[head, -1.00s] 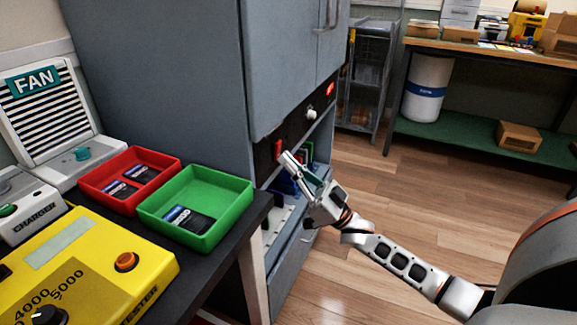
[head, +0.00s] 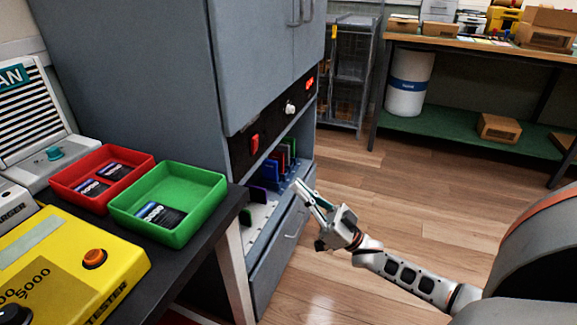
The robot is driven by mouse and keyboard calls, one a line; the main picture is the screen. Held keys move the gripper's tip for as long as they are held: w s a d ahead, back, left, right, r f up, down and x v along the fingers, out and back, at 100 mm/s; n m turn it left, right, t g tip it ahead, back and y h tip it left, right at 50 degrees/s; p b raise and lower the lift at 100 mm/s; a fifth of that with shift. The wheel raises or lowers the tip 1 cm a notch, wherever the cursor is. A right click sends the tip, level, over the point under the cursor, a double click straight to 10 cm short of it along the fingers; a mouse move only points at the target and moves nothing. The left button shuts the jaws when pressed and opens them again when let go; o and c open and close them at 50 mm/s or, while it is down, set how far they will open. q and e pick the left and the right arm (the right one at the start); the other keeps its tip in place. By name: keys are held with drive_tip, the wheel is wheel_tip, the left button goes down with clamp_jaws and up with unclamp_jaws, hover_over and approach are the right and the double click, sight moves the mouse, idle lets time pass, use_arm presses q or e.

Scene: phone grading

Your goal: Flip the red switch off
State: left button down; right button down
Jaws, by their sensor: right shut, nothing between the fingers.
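The red switch (head: 255,144) sits on the black panel (head: 240,155) of the grey cabinet. It shows as a small red rocker, and I cannot tell its on or off position at this size. My right gripper (head: 298,186) is shut and empty. It is below and to the right of the switch in the picture, in front of the open shelf and apart from the switch. My left gripper is not in view.
A white knob (head: 290,108) and a lit red display (head: 310,84) are on the same panel. Coloured phones (head: 280,160) stand in the shelf below. A red tray (head: 75,182), a green tray (head: 215,192) and a yellow tester (head: 120,270) occupy the left table. Wood floor at right is clear.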

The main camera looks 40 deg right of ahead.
drive_tip(key=shift+s+d+f, duration=0.25)
drive_tip(key=shift+s+f, duration=0.35)
drive_tip(key=shift+f, duration=0.35)
